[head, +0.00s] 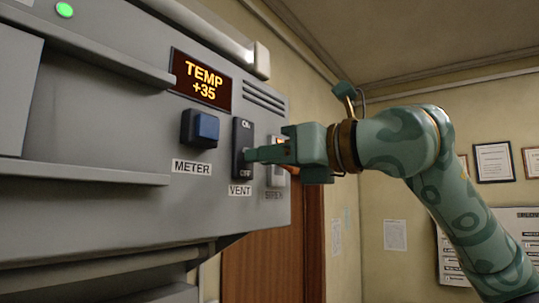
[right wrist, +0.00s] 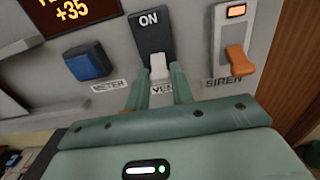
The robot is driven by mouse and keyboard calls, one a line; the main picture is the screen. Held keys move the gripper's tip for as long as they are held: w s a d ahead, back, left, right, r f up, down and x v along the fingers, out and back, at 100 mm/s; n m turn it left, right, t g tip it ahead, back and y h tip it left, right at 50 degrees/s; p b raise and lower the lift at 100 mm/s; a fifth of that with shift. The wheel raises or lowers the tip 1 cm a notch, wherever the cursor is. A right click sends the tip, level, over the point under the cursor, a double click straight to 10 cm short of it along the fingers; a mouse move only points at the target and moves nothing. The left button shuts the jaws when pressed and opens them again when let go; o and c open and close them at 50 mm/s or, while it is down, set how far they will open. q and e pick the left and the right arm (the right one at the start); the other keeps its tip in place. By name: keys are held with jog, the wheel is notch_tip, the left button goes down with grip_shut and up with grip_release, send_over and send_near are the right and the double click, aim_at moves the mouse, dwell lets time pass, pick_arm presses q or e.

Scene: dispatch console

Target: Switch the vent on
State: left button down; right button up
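The vent switch (head: 243,140) is a dark plate on the grey console, with ON at its top and OFF at its bottom. In the right wrist view the plate (right wrist: 151,36) shows ON, and its pale lever (right wrist: 159,68) points down, away from ON. My right gripper (head: 250,155) reaches in from the right at the lower part of the switch. In the right wrist view its two fingers (right wrist: 161,82) flank the lever closely on both sides and appear shut on it. The OFF end is mostly hidden there. My left gripper is not in view.
The blue METER button (head: 200,128) is left of the vent switch, below the TEMP +35 display (head: 201,80). The SIREN switch (right wrist: 239,60), with an orange lever and lit lamp, is close on the right. A console ledge (head: 80,173) juts out at the left.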

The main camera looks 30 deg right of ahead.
jog(key=shift+w+a+r+g+h+p, duration=0.1)
jog(key=shift+r+g+h+p, duration=0.7)
jog(key=shift+g, duration=0.9)
jog(key=shift+w+r+g+h+p, duration=0.15)
jog(key=shift+r+g+h+p, duration=0.6)
jog(key=shift+g, duration=0.95)
jog(key=shift+w+a+r+g+h+p, duration=0.1)
jog(key=shift+r+g+h+p, duration=0.7)
jog(key=shift+g, duration=0.9)
jog(key=shift+r+b, duration=0.25)
jog(key=shift+b, duration=0.05)
jog(key=o, duration=1)
jog(key=shift+w, duration=0.15)
